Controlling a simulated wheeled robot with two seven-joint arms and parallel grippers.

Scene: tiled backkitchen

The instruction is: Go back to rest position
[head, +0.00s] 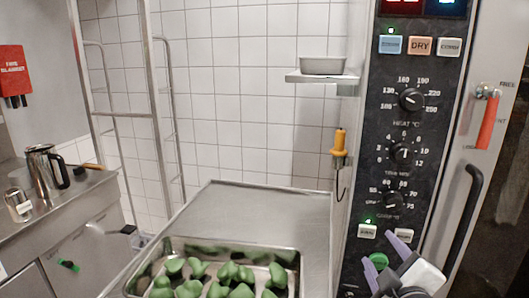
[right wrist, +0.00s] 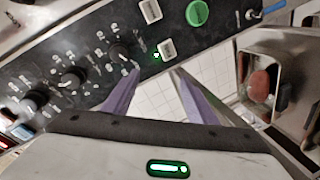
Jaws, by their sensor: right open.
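My right gripper (head: 380,256) is at the lower right of the head view, in front of the lower part of the oven control panel (head: 405,160). Its two purple fingers are spread apart with nothing between them. In the right wrist view the open fingers (right wrist: 156,72) point toward the panel's lower buttons and white wall tiles. A green round button (head: 379,261) shows beside the fingers; whether they touch the panel I cannot tell. My left gripper is not in view.
A metal tray (head: 292,262) with several green pieces is at the bottom centre, by a steel table (head: 260,212). A red-handled lever (head: 488,122) and a black door handle (head: 466,215) are at right. A steel jug (head: 42,166) stands on the left counter.

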